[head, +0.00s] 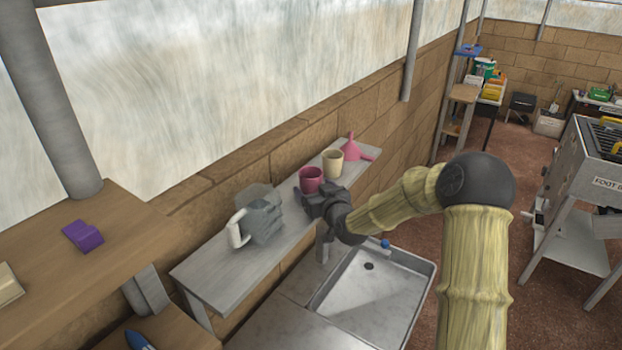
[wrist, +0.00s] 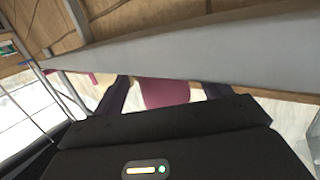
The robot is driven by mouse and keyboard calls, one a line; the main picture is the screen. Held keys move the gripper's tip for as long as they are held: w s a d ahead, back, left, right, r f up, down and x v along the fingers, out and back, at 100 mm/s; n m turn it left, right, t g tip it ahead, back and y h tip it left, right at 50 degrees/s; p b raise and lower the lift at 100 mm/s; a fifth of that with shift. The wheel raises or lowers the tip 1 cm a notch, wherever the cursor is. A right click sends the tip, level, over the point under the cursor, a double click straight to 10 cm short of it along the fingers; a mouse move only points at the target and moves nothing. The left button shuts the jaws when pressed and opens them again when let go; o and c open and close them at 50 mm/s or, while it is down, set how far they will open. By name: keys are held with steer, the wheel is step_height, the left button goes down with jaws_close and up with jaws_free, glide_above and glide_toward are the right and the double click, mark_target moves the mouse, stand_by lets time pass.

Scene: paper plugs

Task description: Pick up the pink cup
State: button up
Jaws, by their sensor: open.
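The pink cup (head: 311,177) stands upright on the grey shelf (head: 205,272) against the brick wall, seen in the head view. My gripper (head: 308,197) is right at the cup, on its near side. In the wrist view the cup (wrist: 165,93) shows as a dark pink shape between the two dark fingers of my gripper (wrist: 160,95). The fingers are open, one on each side of it. The cup's lower part is partly hidden by my gripper in the head view. I cannot tell whether the fingers touch it.
A beige cup (head: 333,164) stands close behind the pink cup, with a pink funnel (head: 352,150) beyond it. Grey gloves (head: 262,218) and a white handle-like item (head: 237,230) lie on the shelf to the left. A metal sink (head: 385,290) is below the shelf.

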steer(key=shift+x, duration=0.8)
steer(key=shift+s, duration=0.1)
steer(key=c, duration=1.1)
